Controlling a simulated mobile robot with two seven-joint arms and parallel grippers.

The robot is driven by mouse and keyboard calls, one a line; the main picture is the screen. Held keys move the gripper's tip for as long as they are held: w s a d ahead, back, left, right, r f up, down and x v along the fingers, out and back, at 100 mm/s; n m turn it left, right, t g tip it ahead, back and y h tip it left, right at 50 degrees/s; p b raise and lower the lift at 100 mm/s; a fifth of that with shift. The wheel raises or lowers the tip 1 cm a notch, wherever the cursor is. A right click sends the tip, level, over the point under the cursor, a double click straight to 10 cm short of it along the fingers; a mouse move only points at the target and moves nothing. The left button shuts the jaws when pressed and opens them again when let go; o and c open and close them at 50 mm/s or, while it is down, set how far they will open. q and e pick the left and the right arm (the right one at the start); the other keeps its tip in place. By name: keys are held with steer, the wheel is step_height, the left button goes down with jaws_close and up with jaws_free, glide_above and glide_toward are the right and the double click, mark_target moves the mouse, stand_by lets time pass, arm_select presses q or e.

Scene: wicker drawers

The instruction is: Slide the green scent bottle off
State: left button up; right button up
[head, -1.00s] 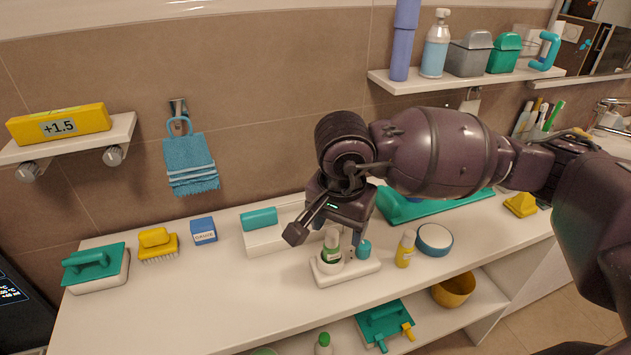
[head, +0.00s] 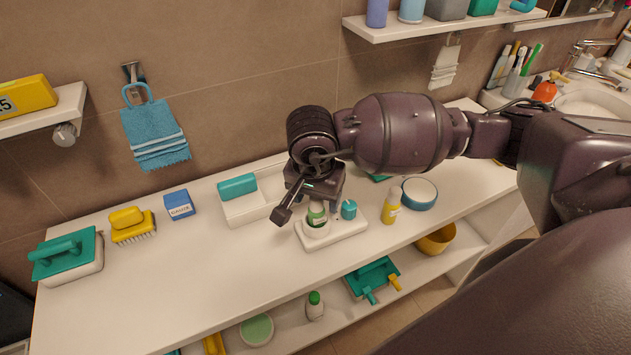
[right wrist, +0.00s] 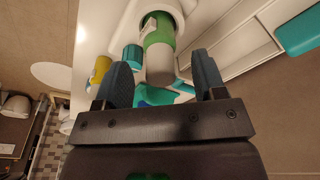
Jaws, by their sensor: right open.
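The green scent bottle (head: 317,213) stands in a round white cup on a small white holder (head: 338,235) on the counter. In the right wrist view the bottle (right wrist: 158,45) shows a green body, a pale label and a grey end pointing toward the gripper. My right gripper (head: 320,203) is over the holder, jaws open. In the right wrist view its dark fingertips (right wrist: 162,75) lie either side of the bottle's grey end, with gaps visible. The gripper hides part of the bottle in the head view. My left gripper is not in view.
A small teal bottle (head: 349,210) shares the holder, close to the right gripper. A yellow bottle (head: 391,207) and a round blue-rimmed dish (head: 419,194) stand to the right. A white tray with a teal block (head: 238,186) is behind left.

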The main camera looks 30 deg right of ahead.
steer(key=shift+w+d+f, duration=0.1)
steer(key=shift+w+f, duration=0.05)
steer(key=shift+f, duration=0.95)
steer(key=shift+r, duration=0.1)
steer(key=c, duration=1)
